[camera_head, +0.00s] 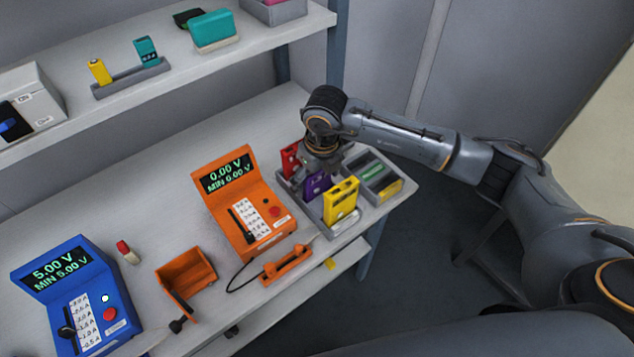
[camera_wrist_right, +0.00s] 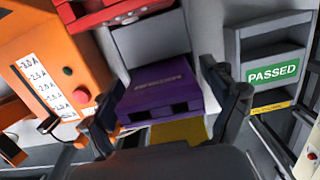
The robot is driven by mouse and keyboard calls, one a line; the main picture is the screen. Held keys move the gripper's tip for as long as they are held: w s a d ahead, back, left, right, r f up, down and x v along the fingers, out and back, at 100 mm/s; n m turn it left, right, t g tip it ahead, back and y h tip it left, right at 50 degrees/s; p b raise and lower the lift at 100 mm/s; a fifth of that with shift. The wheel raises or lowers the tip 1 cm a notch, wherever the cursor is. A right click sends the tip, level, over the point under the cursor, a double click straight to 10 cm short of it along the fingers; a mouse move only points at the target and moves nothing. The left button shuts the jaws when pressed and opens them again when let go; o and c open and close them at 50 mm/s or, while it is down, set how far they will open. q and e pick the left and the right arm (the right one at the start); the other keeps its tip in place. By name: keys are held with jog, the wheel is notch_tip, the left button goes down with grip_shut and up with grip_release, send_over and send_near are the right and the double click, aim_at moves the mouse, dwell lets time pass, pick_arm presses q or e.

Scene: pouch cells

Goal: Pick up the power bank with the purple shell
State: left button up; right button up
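The purple power bank (camera_head: 317,184) stands in a grey tray (camera_head: 344,229) between a red one (camera_head: 291,158) and a yellow one (camera_head: 341,202). My right gripper (camera_head: 319,168) comes down over it from above and hides part of it. In the right wrist view the purple power bank (camera_wrist_right: 160,91) lies between the two fingers of my right gripper (camera_wrist_right: 168,105). The fingers are spread to either side of it, and a gap shows on the right side. I cannot tell whether the left finger touches it. My left gripper is not in view.
A "PASSED" bin (camera_wrist_right: 275,72) stands close beside the tray. An orange meter (camera_head: 240,203) reading 0.00 V is to the left, with an orange clamp (camera_head: 287,265) in front. A blue meter (camera_head: 76,295), orange box (camera_head: 186,277) and red-capped bottle (camera_head: 127,252) are farther left. A shelf (camera_head: 180,82) runs behind.

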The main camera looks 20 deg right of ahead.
jog(key=c, duration=0.9)
